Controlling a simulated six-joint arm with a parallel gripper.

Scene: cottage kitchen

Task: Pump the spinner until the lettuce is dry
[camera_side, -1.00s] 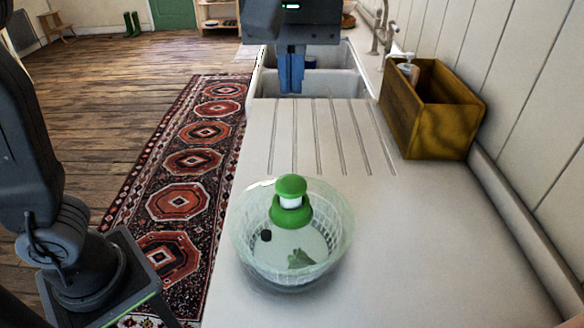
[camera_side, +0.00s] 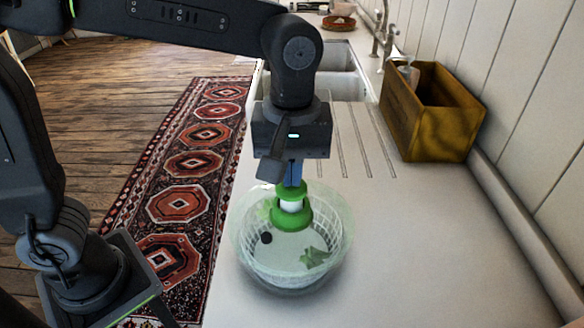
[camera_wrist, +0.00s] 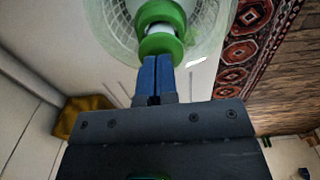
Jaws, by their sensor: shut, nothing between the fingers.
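The salad spinner (camera_side: 334,240) stands on the counter, a clear bowl with a basket inside and a green pump knob (camera_side: 291,217) on a white stem at its centre. Pale green lettuce (camera_side: 314,257) lies inside, seen through the clear wall. My gripper (camera_side: 291,182) points down with its blue fingers closed, its tips at the top of the knob. In the wrist view the closed blue fingers (camera_wrist: 156,62) reach the green knob (camera_wrist: 160,43); whether they press on it I cannot tell. A white band of stem shows between the green parts.
A wooden box (camera_side: 432,115) with a bottle in it stands against the wall at the right. The sink (camera_side: 345,87) and drainboard grooves lie behind the spinner. The counter (camera_side: 430,245) right of the spinner is clear. A patterned rug (camera_side: 185,203) lies on the floor to the left.

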